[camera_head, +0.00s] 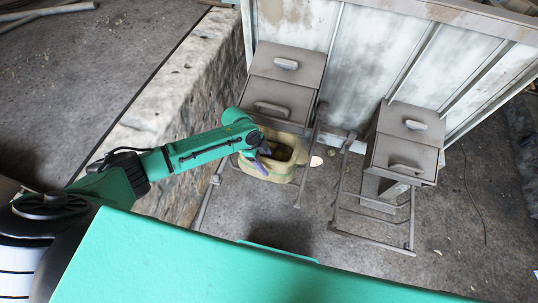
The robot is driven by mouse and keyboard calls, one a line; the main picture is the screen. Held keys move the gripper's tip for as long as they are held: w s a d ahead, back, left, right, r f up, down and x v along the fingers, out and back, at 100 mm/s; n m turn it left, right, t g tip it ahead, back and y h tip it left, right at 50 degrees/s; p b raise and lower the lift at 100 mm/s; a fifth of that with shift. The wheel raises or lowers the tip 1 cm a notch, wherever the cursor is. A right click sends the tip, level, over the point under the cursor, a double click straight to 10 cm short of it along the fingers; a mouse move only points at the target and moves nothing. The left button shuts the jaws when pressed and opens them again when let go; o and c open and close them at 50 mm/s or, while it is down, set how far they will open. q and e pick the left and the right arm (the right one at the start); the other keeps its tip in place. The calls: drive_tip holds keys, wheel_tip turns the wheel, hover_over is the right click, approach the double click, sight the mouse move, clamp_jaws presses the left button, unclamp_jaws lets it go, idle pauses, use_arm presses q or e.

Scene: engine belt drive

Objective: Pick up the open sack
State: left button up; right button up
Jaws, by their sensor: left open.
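The open sack (283,173) is a tan, upright bag with a rolled rim around a dark opening. It stands on the floor below the left metal box. My left arm reaches in from the left, and my left gripper (262,158) is at the left side of the sack's mouth, over or at its rim. The gripper is open; whether its fingers touch the sack is hard to tell at this size. The arm hides part of the sack's left rim. My right gripper is not in view.
A left metal box (285,82) and a right metal box (404,143) stand on thin metal frames against a pale panelled wall (372,58). A rough stone block (178,95) lies left of the sack. Floor (270,215) in front of the sack is clear.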

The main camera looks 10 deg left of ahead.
use_arm(q)
drive_tip(key=shift+f, duration=0.45)
idle(0.3)
drive_tip(key=shift+c, duration=0.3)
clamp_jaws()
drive_tip(key=shift+s, duration=0.15)
idle(1.0)
